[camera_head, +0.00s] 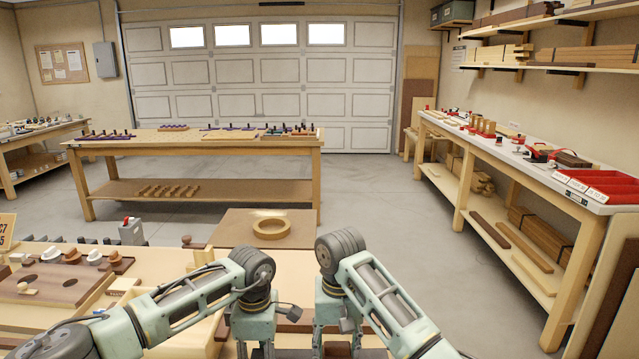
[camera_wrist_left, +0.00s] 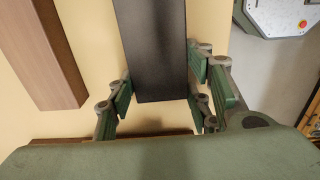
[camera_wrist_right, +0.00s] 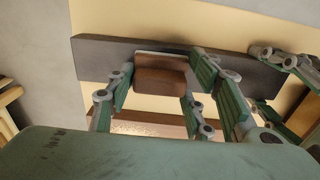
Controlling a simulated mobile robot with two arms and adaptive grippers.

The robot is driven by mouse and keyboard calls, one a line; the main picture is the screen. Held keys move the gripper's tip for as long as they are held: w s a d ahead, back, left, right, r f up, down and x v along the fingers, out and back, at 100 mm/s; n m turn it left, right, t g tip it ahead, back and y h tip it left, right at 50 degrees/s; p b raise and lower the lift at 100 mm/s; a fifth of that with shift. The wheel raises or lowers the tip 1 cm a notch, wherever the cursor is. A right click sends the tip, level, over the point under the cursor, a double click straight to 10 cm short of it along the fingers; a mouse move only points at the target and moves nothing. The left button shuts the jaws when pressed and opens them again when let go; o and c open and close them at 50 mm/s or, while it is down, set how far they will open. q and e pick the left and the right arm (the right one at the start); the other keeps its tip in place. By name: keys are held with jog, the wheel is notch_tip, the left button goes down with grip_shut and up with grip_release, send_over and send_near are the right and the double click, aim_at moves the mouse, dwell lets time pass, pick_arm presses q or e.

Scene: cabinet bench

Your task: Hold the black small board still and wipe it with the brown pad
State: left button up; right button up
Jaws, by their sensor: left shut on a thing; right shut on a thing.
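The black small board (camera_wrist_left: 152,40) is a long, narrow dark piece. In the left wrist view its near end lies between the fingers of my left gripper (camera_wrist_left: 160,82), which is shut on it. In the right wrist view the board (camera_wrist_right: 105,58) runs across the picture, with the left gripper (camera_wrist_right: 283,82) at its right part. My right gripper (camera_wrist_right: 160,76) is shut on the brown pad (camera_wrist_right: 160,84), a small block over the middle of the board. Whether the pad touches the board is hard to tell.
A brown wooden block (camera_wrist_left: 40,50) lies left of the board in the left wrist view. In the head view a wooden ring (camera_head: 272,228) rests on a brown panel (camera_head: 228,230) beyond my grippers. A brown board with holes (camera_head: 50,284) lies on the bench at left.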

jog(key=shift+a+f, duration=0.1)
jog(key=shift+a, duration=1.2)
pick_arm(q)
jog(key=shift+d, duration=0.1)
pick_arm(e)
jog(key=shift+d, duration=0.15)
jog(key=shift+d+f, duration=0.15)
jog(key=shift+d, duration=3.4)
jog(key=shift+d+r, duration=0.15)
jog(key=shift+d, duration=0.95)
jog(key=shift+d+r, duration=0.1)
jog(key=shift+d, duration=1)
jog(key=shift+r, duration=0.1)
pick_arm(q)
jog(key=o, duration=1.1)
pick_arm(e)
notch_tip(320, 180, up, 11)
